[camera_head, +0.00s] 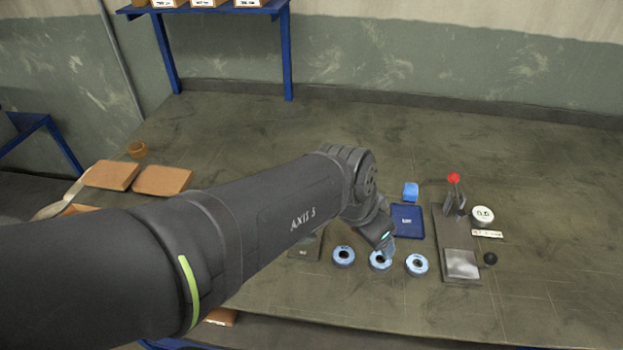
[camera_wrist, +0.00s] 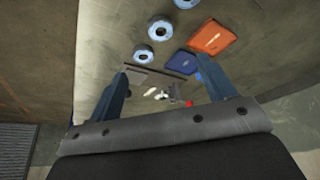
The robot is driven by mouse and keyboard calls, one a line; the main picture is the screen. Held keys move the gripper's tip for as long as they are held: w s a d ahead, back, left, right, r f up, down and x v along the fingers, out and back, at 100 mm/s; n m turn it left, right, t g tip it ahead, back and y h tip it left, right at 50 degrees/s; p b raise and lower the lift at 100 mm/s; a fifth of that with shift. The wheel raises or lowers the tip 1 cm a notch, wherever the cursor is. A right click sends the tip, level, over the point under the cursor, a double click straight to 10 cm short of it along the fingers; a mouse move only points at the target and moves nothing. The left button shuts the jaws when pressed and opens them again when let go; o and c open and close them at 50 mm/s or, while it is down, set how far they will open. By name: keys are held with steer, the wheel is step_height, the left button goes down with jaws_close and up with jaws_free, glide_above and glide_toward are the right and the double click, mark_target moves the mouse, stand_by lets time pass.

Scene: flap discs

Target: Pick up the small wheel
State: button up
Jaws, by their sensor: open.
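Three blue-rimmed flap discs stand in a row on the table in the head view: the left disc (camera_head: 343,256), the middle disc (camera_head: 380,261) and the right disc (camera_head: 416,265). They look close in size, and I cannot tell which is the small wheel. In the wrist view, discs show at the top (camera_wrist: 159,28) and just below it (camera_wrist: 143,55), with another cut off by the top edge (camera_wrist: 187,3). My gripper (camera_wrist: 163,88) is open, its two blue fingers wide apart with nothing held. In the head view its end is beside the middle disc and partly overlaps it.
A fixture plate (camera_head: 456,235) with a red-knobbed lever (camera_head: 453,178) stands to the right. An orange box (camera_wrist: 212,38) shows in the wrist view. Cardboard pieces (camera_head: 162,181) lie far left.

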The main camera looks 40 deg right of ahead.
mark_target(380, 263)
steer(key=x, duration=1.6)
steer(key=shift+w+a, duration=0.1)
steer(key=shift+a, duration=0.1)
steer(key=c, duration=1.1)
